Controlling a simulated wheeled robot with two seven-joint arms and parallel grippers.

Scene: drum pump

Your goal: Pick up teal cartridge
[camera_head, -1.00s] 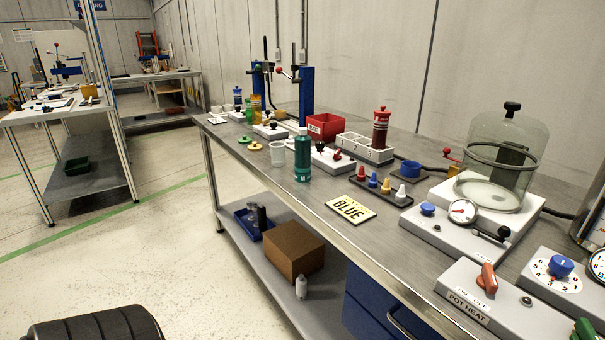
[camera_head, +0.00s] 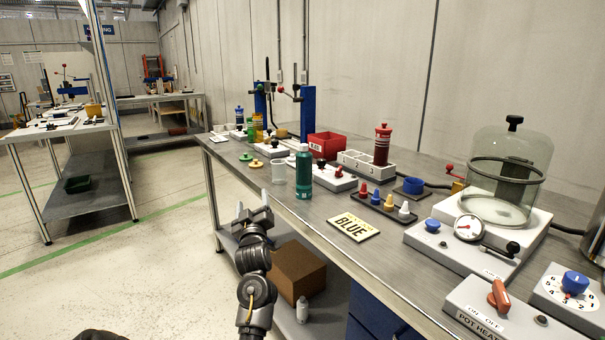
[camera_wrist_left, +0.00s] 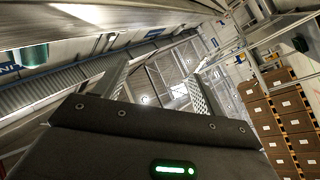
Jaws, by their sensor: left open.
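The teal cartridge (camera_head: 304,172) stands upright near the front edge of the bench in the head view, beside a white cup (camera_head: 278,172). My left gripper (camera_head: 254,208) is in front of the bench, left of and lower in the picture than the cartridge. It is apart from the cartridge, its jaws spread and nothing between them. The wrist view shows the two fingers (camera_wrist_left: 160,78) spread apart with only distant background between them. A dark teal shape (camera_wrist_left: 32,57) shows at the upper left there; I cannot tell what it is. My right gripper is not in view.
A lower shelf holds a brown box (camera_head: 298,271).

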